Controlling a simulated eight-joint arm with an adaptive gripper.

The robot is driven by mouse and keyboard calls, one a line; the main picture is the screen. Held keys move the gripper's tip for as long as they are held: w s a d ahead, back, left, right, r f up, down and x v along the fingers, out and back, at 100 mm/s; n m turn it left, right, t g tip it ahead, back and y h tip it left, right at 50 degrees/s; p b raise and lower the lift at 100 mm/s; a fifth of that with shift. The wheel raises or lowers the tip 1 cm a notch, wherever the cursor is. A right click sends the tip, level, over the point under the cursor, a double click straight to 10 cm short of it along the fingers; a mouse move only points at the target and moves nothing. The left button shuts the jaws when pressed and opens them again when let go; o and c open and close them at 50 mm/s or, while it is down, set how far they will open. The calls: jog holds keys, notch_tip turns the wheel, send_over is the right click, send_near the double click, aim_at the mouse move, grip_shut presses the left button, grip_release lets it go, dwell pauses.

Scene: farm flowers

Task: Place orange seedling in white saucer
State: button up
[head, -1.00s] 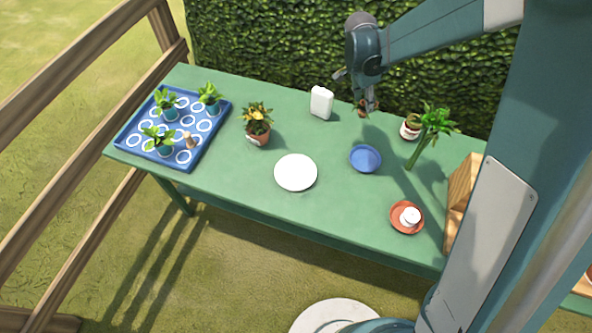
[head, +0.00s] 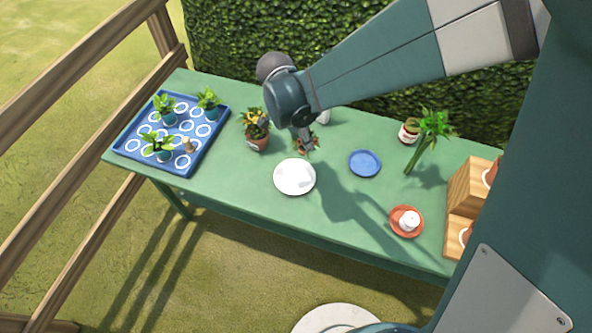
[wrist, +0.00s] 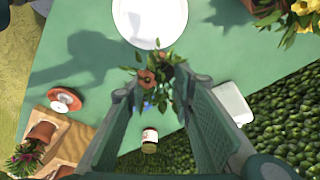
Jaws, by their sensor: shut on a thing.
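My gripper (head: 306,150) is shut on the orange seedling (head: 299,141), just beyond the back edge of the white saucer (head: 294,180).
A potted yellow-flowered plant (head: 256,127) stands left of my gripper. A blue saucer (head: 364,164) lies to the right, and a white container (wrist: 233,102) stands behind. A blue tray (head: 126,146) with plants is far left.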

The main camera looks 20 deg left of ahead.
send_over(294, 178)
dwell(0.3)
jog(key=shift+f, duration=0.1)
notch_tip(294, 178, down, 6)
jog(key=b, duration=0.1)
dwell(0.5)
jog(key=shift+f, duration=0.1)
jog(key=shift+s+a+b+x, duration=0.15)
jog(key=shift+b+x, duration=0.1)
jog(key=shift+x, duration=0.65)
jog(key=shift+s+a+b+x, duration=0.15)
jog(key=shift+b+x, duration=0.1)
jog(key=shift+x, duration=0.6)
jog(key=shift+f, duration=0.25)
jog(key=o, duration=0.8)
jog(key=shift+o, duration=0.3)
